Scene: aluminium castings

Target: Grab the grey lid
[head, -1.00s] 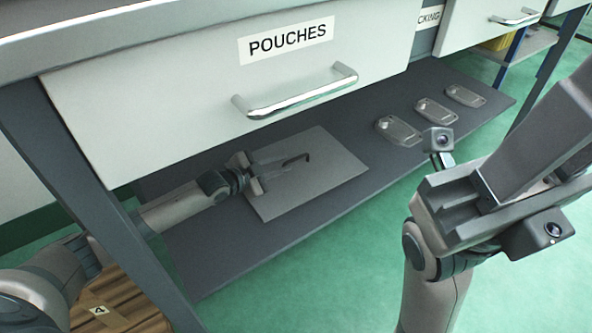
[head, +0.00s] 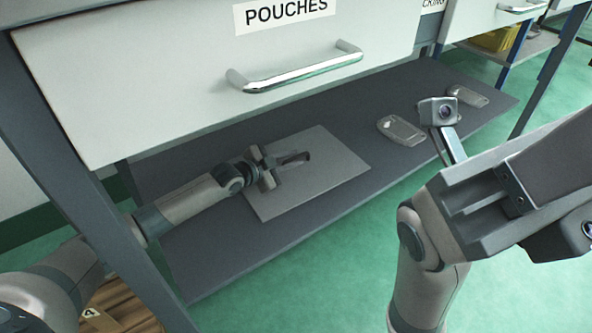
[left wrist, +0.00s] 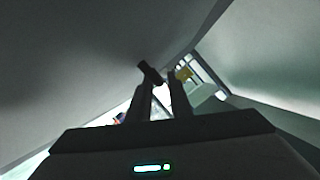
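A flat light grey panel (head: 335,165) lies on the dark lower shelf under the drawer. Grey castings with rounded outlines, one (head: 401,130) nearer and one (head: 468,94) farther, lie to its right; I cannot tell which piece is the grey lid. My left gripper (head: 292,160) is above the panel, reaching in from the left, apart from the castings. In the left wrist view its two dark fingers (left wrist: 163,85) stand apart with nothing seen between them. My right gripper (head: 510,185) is in front of the shelf at the right; its fingertips are not clear.
The POUCHES drawer front (head: 180,90) with its bar handle (head: 295,73) hangs over the shelf (head: 225,250), close above my left arm. A table leg (head: 80,160) stands at the left. Green floor (head: 330,275) is open in front.

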